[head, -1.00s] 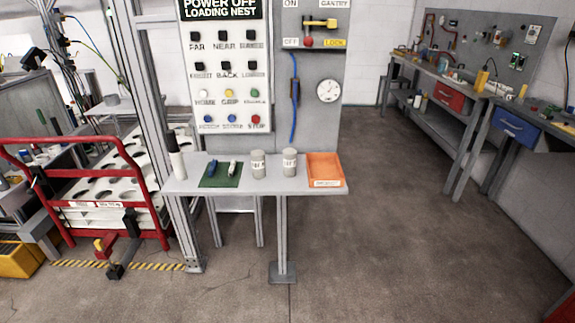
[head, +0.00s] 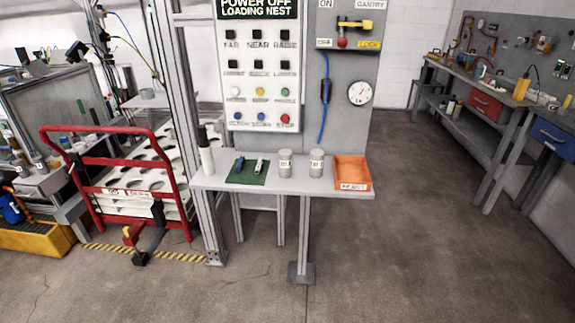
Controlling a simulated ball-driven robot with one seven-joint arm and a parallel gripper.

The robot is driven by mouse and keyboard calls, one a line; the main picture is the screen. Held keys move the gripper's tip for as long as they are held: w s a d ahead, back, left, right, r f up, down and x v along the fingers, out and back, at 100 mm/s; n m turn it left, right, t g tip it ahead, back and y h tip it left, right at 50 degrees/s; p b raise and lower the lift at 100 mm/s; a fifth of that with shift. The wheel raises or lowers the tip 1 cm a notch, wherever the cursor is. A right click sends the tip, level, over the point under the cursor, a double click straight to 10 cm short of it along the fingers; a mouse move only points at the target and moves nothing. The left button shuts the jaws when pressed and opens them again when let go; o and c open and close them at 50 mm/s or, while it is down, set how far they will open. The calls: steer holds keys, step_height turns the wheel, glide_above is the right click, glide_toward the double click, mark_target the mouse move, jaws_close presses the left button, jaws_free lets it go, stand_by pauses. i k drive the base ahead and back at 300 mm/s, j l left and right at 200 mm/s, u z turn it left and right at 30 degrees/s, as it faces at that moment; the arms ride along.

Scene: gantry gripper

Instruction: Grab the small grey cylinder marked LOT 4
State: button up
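Two small grey cylinders stand upright side by side on a narrow light grey shelf (head: 225,182) in the head view. One is the left grey cylinder (head: 285,158), the other the right grey cylinder (head: 316,157). Each has a pale label on its front. The print is too small to read, so I cannot tell which one is marked LOT 4. They stand apart with a narrow gap between them. My gripper is not in view.
An orange tray (head: 352,160) lies right of the cylinders. A green mat (head: 247,178) with two small tools and a white bottle (head: 206,160) are to their left. A button panel (head: 259,70) rises behind. A red cart (head: 110,160) stands left. Floor in front is clear.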

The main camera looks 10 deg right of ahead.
mark_target(285, 156)
steer(key=i, duration=1)
steer(key=u, duration=0.05)
